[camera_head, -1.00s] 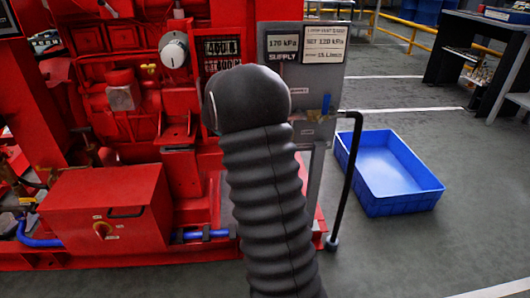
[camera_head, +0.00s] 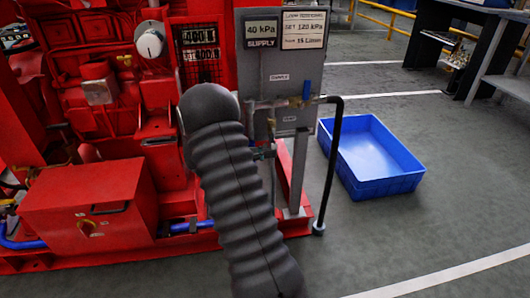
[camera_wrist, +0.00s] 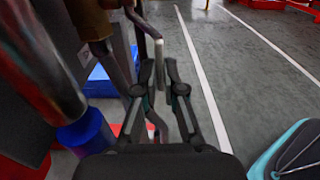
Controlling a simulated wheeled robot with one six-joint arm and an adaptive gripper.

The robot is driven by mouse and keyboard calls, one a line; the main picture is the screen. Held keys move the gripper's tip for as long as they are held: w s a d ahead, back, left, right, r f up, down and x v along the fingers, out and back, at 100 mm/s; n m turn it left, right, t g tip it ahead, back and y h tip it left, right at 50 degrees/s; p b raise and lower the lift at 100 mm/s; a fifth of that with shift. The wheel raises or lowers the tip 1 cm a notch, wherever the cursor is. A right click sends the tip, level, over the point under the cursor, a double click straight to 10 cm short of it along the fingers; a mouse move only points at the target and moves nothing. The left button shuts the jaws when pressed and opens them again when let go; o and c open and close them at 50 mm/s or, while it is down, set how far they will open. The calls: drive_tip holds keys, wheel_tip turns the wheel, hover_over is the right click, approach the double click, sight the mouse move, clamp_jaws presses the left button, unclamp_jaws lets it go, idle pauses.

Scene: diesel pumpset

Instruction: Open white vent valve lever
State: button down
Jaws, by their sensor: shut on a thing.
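In the wrist view my gripper (camera_wrist: 160,72) is shut on the pale grey-white end of a bent lever (camera_wrist: 145,24). The lever runs from a brownish metal fitting (camera_wrist: 92,22) at the top left and bends down between the fingertips. In the head view my dark ribbed arm covers the gripper and the white lever. The grey supply panel (camera_head: 258,80) stands behind the arm, and its display (camera_head: 262,30) reads 40 kPa.
A blue-handled valve (camera_head: 306,89) and a black hose (camera_head: 330,165) are at the panel's right side. A blue crate (camera_head: 398,184) lies on the floor to the right. Red pumpset machinery (camera_head: 85,205) fills the left. Open floor lies at front right.

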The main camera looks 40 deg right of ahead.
drive_tip(key=shift+s+d, duration=0.1)
drive_tip(key=shift+d, duration=0.05)
idle(0.4)
drive_tip(key=c, duration=1.3)
unclamp_jaws()
drive_tip(key=shift+d, duration=0.1)
drive_tip(key=v, duration=1.2)
drive_tip(key=shift+f, duration=0.25)
